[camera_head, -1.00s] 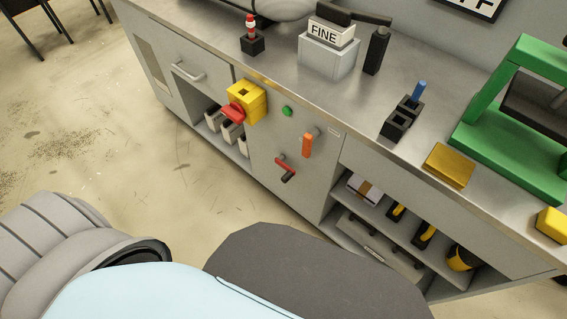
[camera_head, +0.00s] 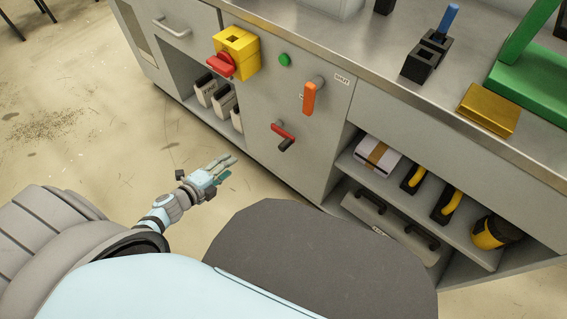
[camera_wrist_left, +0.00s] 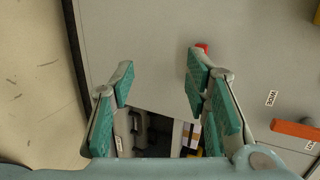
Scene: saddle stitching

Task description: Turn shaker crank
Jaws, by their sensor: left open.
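The shaker crank (camera_head: 283,132), a red arm with a black handle, sits on the grey cabinet front below an orange lever. In the left wrist view only a bit of red, likely the crank (camera_wrist_left: 202,47), shows behind the right finger's tip; the rest is hidden. My left gripper (camera_head: 229,168) is open and empty, to the left of and lower than the crank in the head view, apart from it. In the left wrist view its teal-padded fingers (camera_wrist_left: 160,78) are spread in front of the cabinet panel. My right gripper is not in view.
The orange lever (camera_head: 309,98), a green button (camera_head: 284,60) and a yellow box with a red knob (camera_head: 236,52) stick out of the panel near the crank. Open shelves (camera_head: 420,215) hold tools at right. Free floor (camera_head: 90,110) lies left of the cabinet.

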